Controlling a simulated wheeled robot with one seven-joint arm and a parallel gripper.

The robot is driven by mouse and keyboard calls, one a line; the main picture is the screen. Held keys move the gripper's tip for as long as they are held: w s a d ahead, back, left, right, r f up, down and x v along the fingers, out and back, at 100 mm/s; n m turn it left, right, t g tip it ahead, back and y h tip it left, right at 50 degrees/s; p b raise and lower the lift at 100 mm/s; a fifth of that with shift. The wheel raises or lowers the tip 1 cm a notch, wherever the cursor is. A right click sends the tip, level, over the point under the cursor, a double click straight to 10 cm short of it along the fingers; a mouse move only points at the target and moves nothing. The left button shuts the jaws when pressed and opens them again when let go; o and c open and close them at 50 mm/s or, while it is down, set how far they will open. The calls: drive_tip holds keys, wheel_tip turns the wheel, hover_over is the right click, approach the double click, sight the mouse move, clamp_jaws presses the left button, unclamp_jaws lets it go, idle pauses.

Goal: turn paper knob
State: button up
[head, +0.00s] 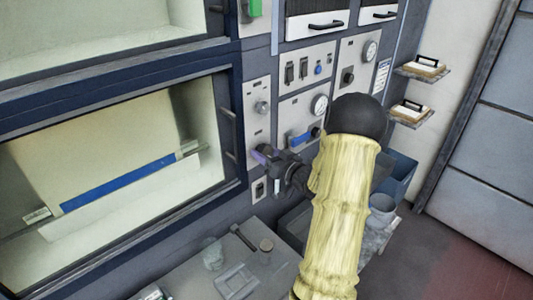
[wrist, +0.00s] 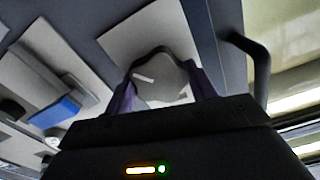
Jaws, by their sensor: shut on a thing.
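A grey round knob (wrist: 160,82) with a white pointer mark sits on a pale panel plate (wrist: 145,35) in the wrist view. My gripper (wrist: 161,88) has its purple fingers on both sides of the knob and is shut on it. In the head view my gripper (head: 265,156) is against the lower part of the narrow light panel (head: 257,125), and it hides the held knob there. Any label on this knob is hidden or too small to read, so I cannot tell whether it is the paper knob.
Another knob (head: 262,107) sits above my gripper. A dark oven door handle (head: 227,130) stands close on the left. A bench (head: 195,270) with small items lies below.

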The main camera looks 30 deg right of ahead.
drive_tip(key=o, duration=1)
drive_tip(key=shift+s, duration=0.1)
drive_tip(key=s+d+b, duration=0.2)
drive_tip(key=s+b, duration=0.3)
drive_tip(key=s, duration=1.2)
drive_tip(key=shift+d, duration=0.2)
drive_tip(key=shift+w, duration=0.1)
